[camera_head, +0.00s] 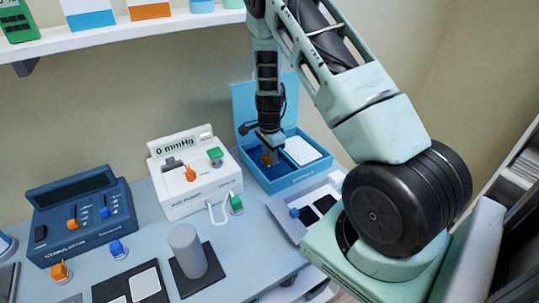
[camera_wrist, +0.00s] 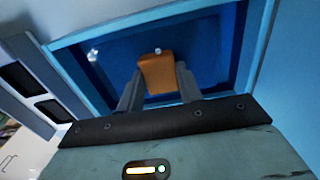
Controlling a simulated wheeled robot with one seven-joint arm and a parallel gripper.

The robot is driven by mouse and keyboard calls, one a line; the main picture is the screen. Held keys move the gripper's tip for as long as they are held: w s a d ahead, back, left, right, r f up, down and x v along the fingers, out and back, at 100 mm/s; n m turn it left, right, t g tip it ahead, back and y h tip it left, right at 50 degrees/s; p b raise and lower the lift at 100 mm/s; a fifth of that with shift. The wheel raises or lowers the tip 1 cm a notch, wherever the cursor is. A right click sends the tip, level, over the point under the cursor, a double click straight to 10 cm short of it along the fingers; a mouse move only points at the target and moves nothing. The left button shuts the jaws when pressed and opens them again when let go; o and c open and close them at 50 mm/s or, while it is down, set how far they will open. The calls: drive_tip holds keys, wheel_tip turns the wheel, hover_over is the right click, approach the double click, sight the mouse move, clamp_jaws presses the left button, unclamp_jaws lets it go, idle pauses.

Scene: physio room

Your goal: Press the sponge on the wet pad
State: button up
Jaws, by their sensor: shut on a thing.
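My gripper (camera_head: 268,152) reaches down into the left part of an open blue box (camera_head: 289,179) on the table. In the wrist view my gripper (camera_wrist: 157,84) is shut on an orange block (camera_wrist: 158,72), which looks like the sponge. The orange block also shows small in the head view (camera_head: 268,159). Below it is a dark blue recessed area (camera_wrist: 205,50), which may be the wet pad. I cannot tell whether the block touches it. A white dotted panel (camera_head: 302,150) fills the right part of the box.
A white device reading "0 mmHg" (camera_head: 190,180) stands left of the box. A grey tray with dark pads (camera_head: 290,222) lies in front of it. A navy device (camera_head: 85,220) and a grey cylinder (camera_head: 187,250) are farther left. A shelf (camera_head: 110,38) hangs above.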

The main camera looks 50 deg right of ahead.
drive_tip(key=shift+r+p, duration=2.75)
drive_tip(key=shift+r, duration=0.8)
drive_tip(key=shift+s+f, duration=0.1)
